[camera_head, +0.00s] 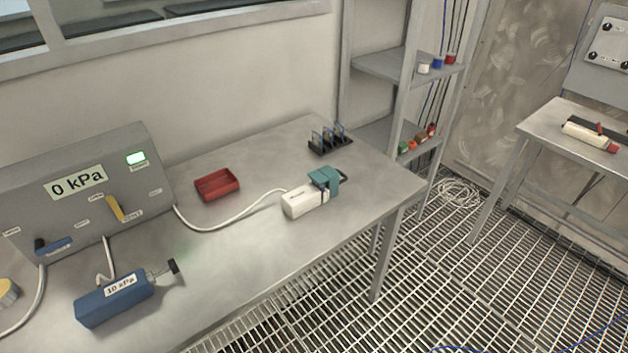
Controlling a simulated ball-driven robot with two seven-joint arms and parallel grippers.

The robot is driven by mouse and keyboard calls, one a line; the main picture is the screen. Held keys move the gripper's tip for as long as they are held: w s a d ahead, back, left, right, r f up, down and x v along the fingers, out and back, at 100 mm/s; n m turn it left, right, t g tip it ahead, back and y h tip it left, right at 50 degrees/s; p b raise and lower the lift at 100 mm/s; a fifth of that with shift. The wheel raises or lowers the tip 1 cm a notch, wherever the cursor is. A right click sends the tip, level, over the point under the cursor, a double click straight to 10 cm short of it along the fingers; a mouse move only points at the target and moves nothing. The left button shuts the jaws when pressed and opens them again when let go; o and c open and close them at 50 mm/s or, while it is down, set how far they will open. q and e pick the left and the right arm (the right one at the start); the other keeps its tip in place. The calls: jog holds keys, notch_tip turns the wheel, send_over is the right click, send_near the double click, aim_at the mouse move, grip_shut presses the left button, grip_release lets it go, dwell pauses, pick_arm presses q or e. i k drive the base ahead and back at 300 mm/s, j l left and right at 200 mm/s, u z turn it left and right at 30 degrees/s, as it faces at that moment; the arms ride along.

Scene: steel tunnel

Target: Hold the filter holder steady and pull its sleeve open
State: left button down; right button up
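The filter holder appears to be the white block (302,203) lying on the steel table, right of the middle. A teal part (327,180), which looks like its sleeve, sits at its right end with a dark band and a dark loop by it. I cannot tell whether the sleeve is open or closed. A white hose (232,222) runs from the block's left end to the grey panel box. Neither of my grippers is in view.
A grey panel box (90,195) reading 0 kPa and a blue 10 kPa unit (112,300) stand at left. A red tray (217,185) and a dark rack (330,141) are behind the holder. The table front (255,270) is clear. Shelves (385,65) stand beyond.

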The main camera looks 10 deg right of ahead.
aim_at(328, 175)
jog(key=i+l+u, duration=0.1)
jog(key=l+u, duration=0.7)
jog(key=u, duration=0.2)
jog(key=l+u, duration=0.1)
jog(key=l, duration=0.55)
jog(key=k+l+u, duration=0.1)
jog(key=l, duration=1.25)
jog(key=k+l+u, duration=0.15)
jog(key=l, duration=0.55)
